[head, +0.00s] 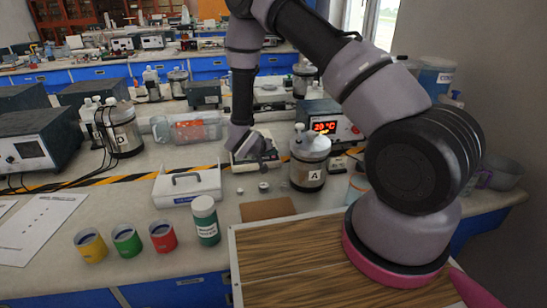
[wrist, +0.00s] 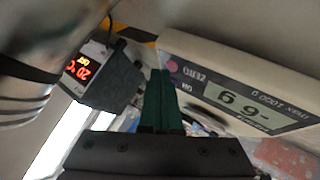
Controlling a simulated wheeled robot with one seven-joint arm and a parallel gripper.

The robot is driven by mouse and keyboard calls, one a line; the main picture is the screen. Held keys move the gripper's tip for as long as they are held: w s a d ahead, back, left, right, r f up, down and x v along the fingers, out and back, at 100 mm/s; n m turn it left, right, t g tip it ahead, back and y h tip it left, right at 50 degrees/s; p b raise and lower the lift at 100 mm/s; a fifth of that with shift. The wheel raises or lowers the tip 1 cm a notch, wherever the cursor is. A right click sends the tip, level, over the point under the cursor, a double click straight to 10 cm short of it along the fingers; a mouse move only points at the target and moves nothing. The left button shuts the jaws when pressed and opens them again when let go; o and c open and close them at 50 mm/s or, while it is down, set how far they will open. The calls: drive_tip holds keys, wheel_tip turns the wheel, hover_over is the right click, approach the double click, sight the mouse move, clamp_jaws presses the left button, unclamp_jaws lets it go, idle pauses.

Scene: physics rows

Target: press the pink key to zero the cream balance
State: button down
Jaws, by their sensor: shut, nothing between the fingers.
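The cream balance (wrist: 240,75) fills the upper right of the wrist view, turned round, with a lit display showing digits that include 6 and 9. Its pink key (wrist: 171,66) is a small round spot at the left end of its front panel. In the head view the balance (head: 242,160) stands mid-bench, partly hidden by my wrist. My gripper (wrist: 162,78) is shut and empty, its green fingers together with the tips just beside the pink key; whether they touch it I cannot tell. In the head view my gripper (head: 264,156) is over the balance, with its fingertips hard to make out.
A metal can marked A (head: 308,172) stands close right of the balance, before a heater box with a red display (head: 325,127). A white handled box (head: 187,187) is front left, a green-labelled bottle (head: 205,222) in front.

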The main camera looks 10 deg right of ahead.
drive_tip(key=shift+f, duration=0.3)
drive_tip(key=shift+r, duration=0.1)
idle(0.4)
drive_tip(key=shift+s+r, duration=0.1)
drive_tip(key=shift+r, duration=0.55)
drive_tip(key=shift+s+r, duration=0.25)
drive_tip(key=shift+r, duration=1)
drive_tip(key=shift+s+r, duration=0.25)
drive_tip(key=shift+r, duration=0.95)
